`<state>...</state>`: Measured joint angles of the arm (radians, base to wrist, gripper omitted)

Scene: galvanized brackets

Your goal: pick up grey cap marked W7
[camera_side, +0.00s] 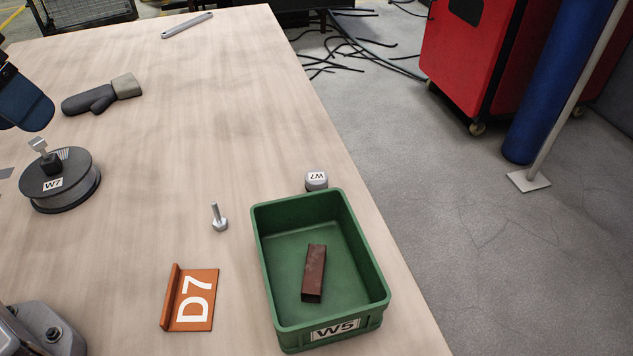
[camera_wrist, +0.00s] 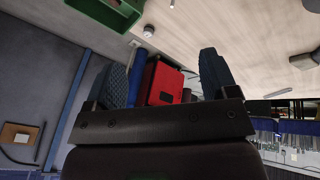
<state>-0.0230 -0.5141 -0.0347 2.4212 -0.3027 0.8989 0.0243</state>
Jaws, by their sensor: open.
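The grey cap (camera_side: 316,180) is a small, light grey round piece. Its label looks like W7 seen upside down. It stands on the table close behind the green bin, near the table's right edge. In the wrist view the cap (camera_wrist: 149,31) is small and far off, beyond the fingers. My gripper (camera_wrist: 163,62) is open, its two dark blue pads spread wide with nothing between them. In the side view only a dark blue part of it shows at the left edge, above the table and far left of the cap.
The green bin (camera_side: 261,245), labelled W5, holds a rusty block (camera_side: 314,272). A dark round weight (camera_side: 66,185), also labelled W7, stands at left. A bolt (camera_side: 218,218), an orange D7 bracket (camera_side: 194,300), a glove (camera_side: 103,95) and a wrench (camera_side: 187,25) lie on the table.

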